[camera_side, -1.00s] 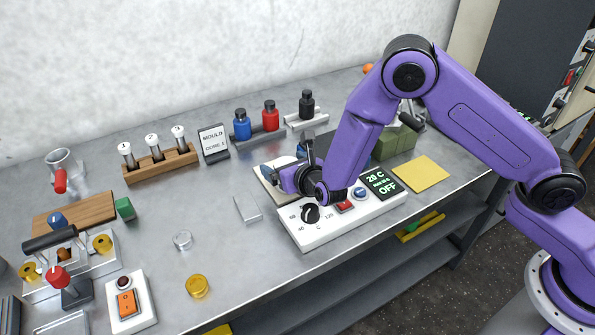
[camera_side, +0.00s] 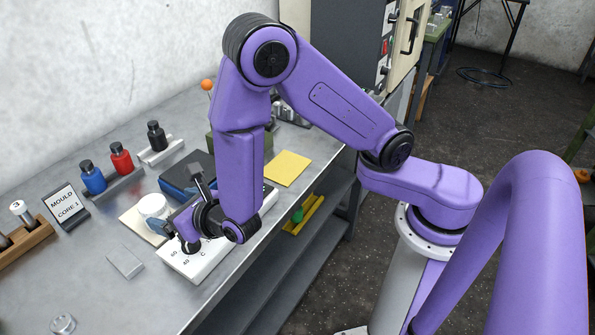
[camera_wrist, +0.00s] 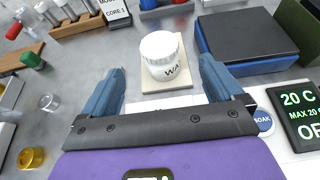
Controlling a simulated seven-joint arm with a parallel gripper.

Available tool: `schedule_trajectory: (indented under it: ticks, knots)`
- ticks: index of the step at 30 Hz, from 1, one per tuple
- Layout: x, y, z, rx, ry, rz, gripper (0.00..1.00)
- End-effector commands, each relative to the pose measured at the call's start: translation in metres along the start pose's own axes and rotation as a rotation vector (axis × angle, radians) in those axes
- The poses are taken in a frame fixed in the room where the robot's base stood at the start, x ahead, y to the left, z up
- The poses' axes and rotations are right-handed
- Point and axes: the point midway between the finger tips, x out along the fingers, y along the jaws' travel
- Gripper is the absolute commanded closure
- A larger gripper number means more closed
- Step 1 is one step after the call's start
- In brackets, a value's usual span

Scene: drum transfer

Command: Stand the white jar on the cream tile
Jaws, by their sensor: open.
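The white jar (camera_wrist: 160,52) stands upright on the cream tile (camera_wrist: 150,87) in the wrist view. Its lid is on and dark lettering shows on its side. In the side view the jar (camera_side: 154,205) is partly hidden by my gripper, and the left part of the tile (camera_side: 134,220) shows. My gripper (camera_wrist: 162,72) is open, with one blue finger to each side of the jar and slightly nearer the camera. No finger visibly touches the jar. In the side view my gripper (camera_side: 180,224) is low beside it.
A white control box (camera_side: 190,262) lies just in front of the tile. A dark blue-edged case (camera_wrist: 250,40) stands close at right. Coloured bottles (camera_side: 121,160) and a mould sign (camera_side: 65,205) stand behind. A yellow sheet (camera_side: 287,168) lies farther right.

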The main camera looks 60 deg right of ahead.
Motion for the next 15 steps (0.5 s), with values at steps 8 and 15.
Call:
schedule_trajectory:
  ticks: [8,15]
  knots:
    - [-0.024,-0.066,0.035,0.282,0.007,-0.229,0.06]
    - [-0.084,-0.149,0.041,0.723,0.098,-0.534,0.06]
